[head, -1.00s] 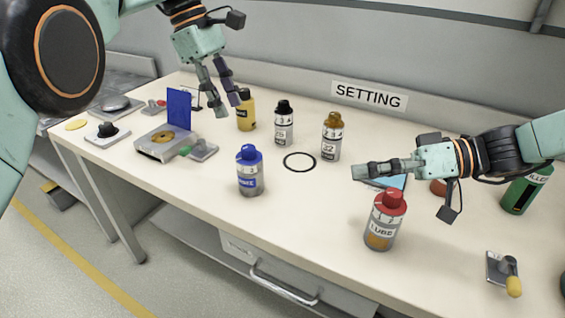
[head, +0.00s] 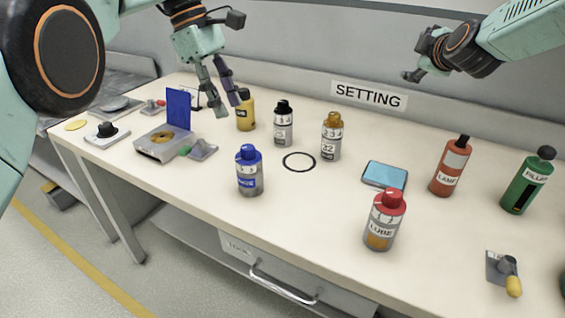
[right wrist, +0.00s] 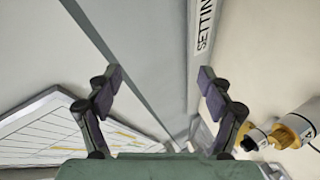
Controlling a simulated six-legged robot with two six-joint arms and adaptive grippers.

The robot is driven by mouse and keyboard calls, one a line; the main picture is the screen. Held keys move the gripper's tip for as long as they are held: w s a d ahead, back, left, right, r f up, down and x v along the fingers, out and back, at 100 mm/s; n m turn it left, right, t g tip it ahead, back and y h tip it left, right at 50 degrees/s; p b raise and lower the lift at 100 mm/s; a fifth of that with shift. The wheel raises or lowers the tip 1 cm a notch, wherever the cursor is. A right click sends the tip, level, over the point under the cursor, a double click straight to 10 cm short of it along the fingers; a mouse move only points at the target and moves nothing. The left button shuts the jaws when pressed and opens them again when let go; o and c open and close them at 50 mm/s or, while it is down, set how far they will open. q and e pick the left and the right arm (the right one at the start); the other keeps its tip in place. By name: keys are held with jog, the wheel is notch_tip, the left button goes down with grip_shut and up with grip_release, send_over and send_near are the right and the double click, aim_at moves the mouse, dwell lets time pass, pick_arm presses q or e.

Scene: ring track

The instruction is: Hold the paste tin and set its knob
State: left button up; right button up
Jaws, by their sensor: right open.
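Several capped tins stand upright on the bench, and I cannot read "paste" on any of them. They are a yellow tin (head: 246,112), a grey black-capped tin (head: 283,125), a grey ochre-capped tin (head: 332,138), a blue-capped tin (head: 249,172), a red-capped LUBE tin (head: 383,222), an orange-red tin (head: 450,169) and a green FILLER tin (head: 525,184). My left gripper (head: 228,108) hangs beside the yellow tin, fingers apart and empty. My right gripper (head: 410,75) is raised near the back wall; its wrist view shows the fingers (right wrist: 160,85) spread and empty.
A black ring (head: 299,170) is marked mid-bench. A SETTING sign (head: 369,95) is on the back wall. A blue-topped pad (head: 385,176) lies right of centre. A block with a blue plate (head: 179,107) stands at left.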

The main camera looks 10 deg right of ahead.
aim_at(250, 169)
notch_tip(250, 169, up, 6)
jog(key=w+t+h, duration=0.1)
jog(key=w+t, duration=0.1)
jog(key=s+a+f+n+y, duration=0.1)
jog(key=a+f+y, duration=0.4)
jog(key=a, duration=0.4)
jog(key=a+f+n+y, duration=0.1)
jog(key=a+f+y, duration=0.3)
jog(key=a, duration=0.4)
jog(key=s+a+f+g+y, duration=0.2)
jog(key=s+a+f+g, duration=0.1)
jog(key=s+a+f, duration=0.1)
jog(key=s+a+f+g+y, duration=0.2)
jog(key=s+a+f+g, duration=0.2)
jog(key=s+a+f, duration=0.1)
jog(key=s+a+f+g+y, duration=0.3)
jog(key=s+a+f, duration=0.2)
jog(key=s+a, duration=0.1)
jog(key=shift+a+f+g, duration=0.1)
jog(key=shift+a+g, duration=0.2)
jog(key=shift+a, duration=0.25)
jog(key=shift+w+a+f, duration=0.1)
jog(key=shift+a+f, duration=0.2)
jog(key=shift+a, duration=0.25)
jog(key=shift+x, duration=3.3)
